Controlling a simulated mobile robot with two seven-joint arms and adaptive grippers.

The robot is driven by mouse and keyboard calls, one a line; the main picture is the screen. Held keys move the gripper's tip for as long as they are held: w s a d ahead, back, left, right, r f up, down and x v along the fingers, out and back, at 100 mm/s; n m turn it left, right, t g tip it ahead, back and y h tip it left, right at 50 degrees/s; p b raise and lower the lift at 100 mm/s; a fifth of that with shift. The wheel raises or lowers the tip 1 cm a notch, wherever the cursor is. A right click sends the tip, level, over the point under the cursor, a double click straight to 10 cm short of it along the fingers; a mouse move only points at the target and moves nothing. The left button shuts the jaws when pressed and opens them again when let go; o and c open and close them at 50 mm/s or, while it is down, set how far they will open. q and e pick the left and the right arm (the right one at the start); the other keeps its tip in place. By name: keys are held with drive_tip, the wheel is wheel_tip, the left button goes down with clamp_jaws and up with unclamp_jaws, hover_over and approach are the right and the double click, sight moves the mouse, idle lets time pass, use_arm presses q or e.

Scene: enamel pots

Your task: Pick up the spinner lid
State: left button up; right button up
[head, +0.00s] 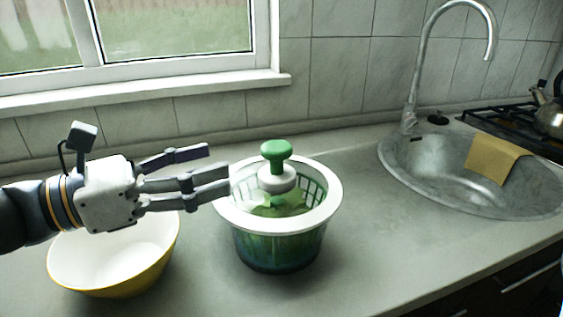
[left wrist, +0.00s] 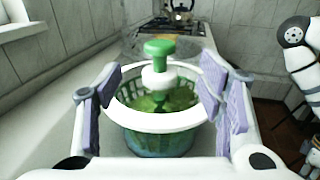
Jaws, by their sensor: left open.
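The salad spinner (head: 278,250) stands upright on the counter, with a white rim and a dark green see-through body. Its lid (head: 277,182) is on top, with a green knob (head: 276,151) on a white collar at the middle; green leaves show beneath. My left gripper (head: 213,172) is open and empty, just left of the lid, fingers pointing right towards the knob. In the left wrist view the knob (left wrist: 159,48) stands between the spread fingers, farther off. I cannot tell whether a fingertip touches the rim. My right gripper is not in view.
A white bowl with a yellow outside (head: 115,262) stands below my left gripper. A round sink (head: 440,180) with a tall tap (head: 415,75) and a yellow cloth (head: 494,158) is at the right. The counter between spinner and sink is clear.

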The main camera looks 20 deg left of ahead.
sight(262, 153)
use_arm(q)
drive_tip(key=x, duration=0.2)
drive_tip(key=shift+w+d, duration=0.1)
drive_tip(key=shift+d, duration=0.3)
drive_tip(key=shift+w+d, duration=0.2)
drive_tip(key=shift+w, duration=0.05)
drive_tip(key=w+d+b, duration=0.1)
drive_tip(key=w+d+f+b, duration=0.1)
drive_tip(key=w+b, duration=0.1)
drive_tip(key=shift+w+d+f, duration=0.25)
drive_tip(key=shift+d+f, duration=0.05)
drive_tip(key=shift+d, duration=0.1)
drive_tip(key=x, duration=0.2)
drive_tip(key=shift+w+d+r+b, duration=0.2)
drive_tip(key=shift+w+d+b, duration=0.05)
drive_tip(key=shift+w+b, duration=0.15)
drive_tip(key=shift+w+d+r, duration=0.15)
drive_tip(key=shift+d, duration=0.05)
drive_tip(key=shift+r, duration=0.2)
clamp_jaws()
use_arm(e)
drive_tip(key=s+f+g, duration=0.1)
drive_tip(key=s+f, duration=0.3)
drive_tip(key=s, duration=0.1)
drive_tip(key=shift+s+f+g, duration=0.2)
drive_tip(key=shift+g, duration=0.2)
